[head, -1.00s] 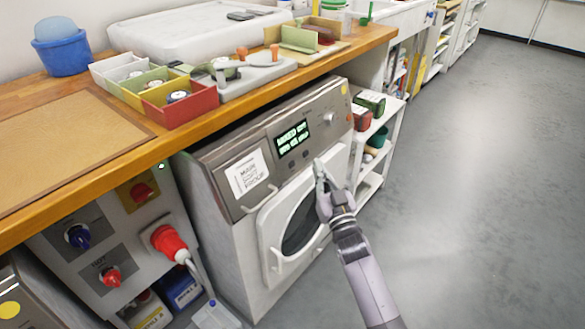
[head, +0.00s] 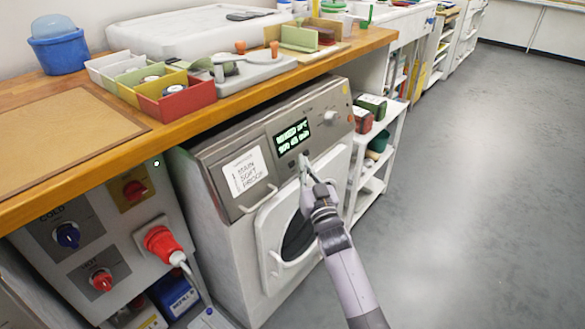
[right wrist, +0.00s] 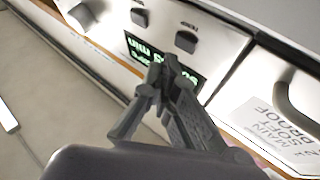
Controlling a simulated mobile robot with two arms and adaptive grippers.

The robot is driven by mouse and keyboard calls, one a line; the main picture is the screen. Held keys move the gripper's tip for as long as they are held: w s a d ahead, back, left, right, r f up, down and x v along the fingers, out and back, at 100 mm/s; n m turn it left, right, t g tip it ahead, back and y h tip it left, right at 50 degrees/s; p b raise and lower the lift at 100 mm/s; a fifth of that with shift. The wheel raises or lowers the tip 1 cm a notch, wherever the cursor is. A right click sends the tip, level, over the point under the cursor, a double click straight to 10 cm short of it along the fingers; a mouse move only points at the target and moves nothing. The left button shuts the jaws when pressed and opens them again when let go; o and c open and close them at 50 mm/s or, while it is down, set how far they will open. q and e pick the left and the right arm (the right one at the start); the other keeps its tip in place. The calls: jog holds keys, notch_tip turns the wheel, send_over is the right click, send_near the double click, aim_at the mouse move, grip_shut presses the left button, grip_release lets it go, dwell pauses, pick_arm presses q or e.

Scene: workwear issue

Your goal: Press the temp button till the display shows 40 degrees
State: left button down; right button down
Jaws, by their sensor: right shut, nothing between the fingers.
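The washing machine (head: 222,258) stands under the wooden counter. Its display (head: 291,136) is lit with green text, too small to read surely; in the right wrist view the display (right wrist: 133,47) is partly covered by my fingers. Dark buttons sit under it, one of them (head: 292,165) left of my fingertips. My left gripper is not in view.
A round knob (head: 330,117) is right of the display. A paper sign (head: 246,172) and the white door (head: 268,232) with its handle are near my arm. A white shelf (head: 378,160) stands to the right. The grey floor (head: 470,200) is clear.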

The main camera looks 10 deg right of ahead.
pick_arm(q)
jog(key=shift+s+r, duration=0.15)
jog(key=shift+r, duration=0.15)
pick_arm(e)
jog(key=shift+w+a, duration=0.1)
jog(key=shift+a, duration=0.05)
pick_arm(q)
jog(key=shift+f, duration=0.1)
pick_arm(e)
jog(key=shift+f, duration=0.1)
dwell(0.9)
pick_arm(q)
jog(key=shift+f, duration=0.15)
pick_arm(e)
jog(key=shift+w+a, duration=0.25)
jog(key=shift+w, duration=0.1)
